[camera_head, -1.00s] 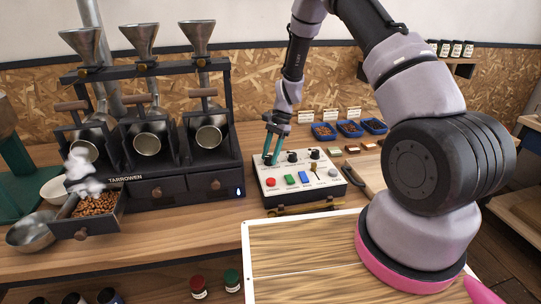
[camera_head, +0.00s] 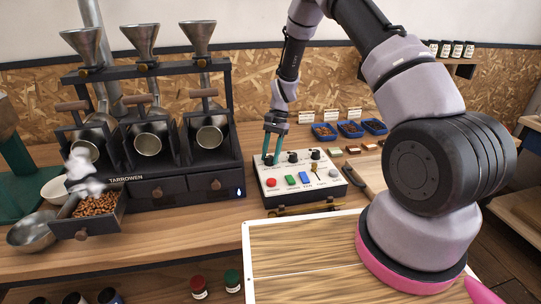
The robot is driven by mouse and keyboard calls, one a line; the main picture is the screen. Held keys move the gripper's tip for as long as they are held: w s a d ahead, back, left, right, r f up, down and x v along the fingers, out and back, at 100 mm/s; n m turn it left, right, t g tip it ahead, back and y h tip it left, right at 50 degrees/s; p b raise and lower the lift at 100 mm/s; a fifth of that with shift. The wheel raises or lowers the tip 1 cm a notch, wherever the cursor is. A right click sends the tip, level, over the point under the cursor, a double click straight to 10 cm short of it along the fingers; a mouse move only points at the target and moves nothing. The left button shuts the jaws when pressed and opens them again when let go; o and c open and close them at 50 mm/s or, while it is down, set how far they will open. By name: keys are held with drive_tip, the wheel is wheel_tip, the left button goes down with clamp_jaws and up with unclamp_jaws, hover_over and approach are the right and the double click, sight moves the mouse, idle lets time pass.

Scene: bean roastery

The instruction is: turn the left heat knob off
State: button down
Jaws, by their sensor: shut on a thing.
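The control box (camera_head: 300,190) stands on the counter at the middle of the view, with a pale sloped top. Two black knobs, the middle knob (camera_head: 292,157) and the right knob (camera_head: 315,154), show along its back row. My gripper (camera_head: 272,160) points down at the back left of the box top, its teal fingers shut on the left heat knob. The fingers hide most of that knob, so its pointer cannot be read.
A red button (camera_head: 271,183), coloured switches and a small lever are in front of the fingers. The roaster (camera_head: 170,190) stands close to the left, with a smoking open drawer (camera_head: 88,212) of beans. Blue trays (camera_head: 349,129) sit behind right.

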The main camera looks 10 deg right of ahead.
drive_tip(key=shift+c, duration=2.1)
unclamp_jaws()
drive_tip(key=v, duration=1)
drive_tip(key=shift+w+r, duration=0.15)
drive_tip(key=shift+r, duration=0.15)
drive_tip(key=shift+d, duration=0.1)
drive_tip(key=s+d+r+n+t, duration=0.1)
drive_tip(key=s+d+r+t, duration=0.15)
drive_tip(key=r, duration=0.55)
drive_tip(key=s+d+r+t, duration=0.1)
drive_tip(key=s+r, duration=0.2)
drive_tip(key=r, duration=0.5)
drive_tip(key=s+d+r+n+t, duration=0.1)
drive_tip(key=s+d+r, duration=0.15)
drive_tip(key=r, duration=0.55)
drive_tip(key=s+d+r+t, duration=0.1)
drive_tip(key=s+r+t, duration=0.1)
drive_tip(key=s, duration=0.4)
drive_tip(key=s+d+r+n+t, duration=0.1)
drive_tip(key=s+d+r+t, duration=0.1)
drive_tip(key=s+r, duration=0.2)
drive_tip(key=s+d+r+t, duration=0.2)
drive_tip(key=s+r, duration=0.1)
drive_tip(key=s, duration=0.7)
drive_tip(key=shift+s+n+h, duration=0.2)
drive_tip(key=shift+n+h, duration=0.1)
drive_tip(key=shift+h, duration=0.1)
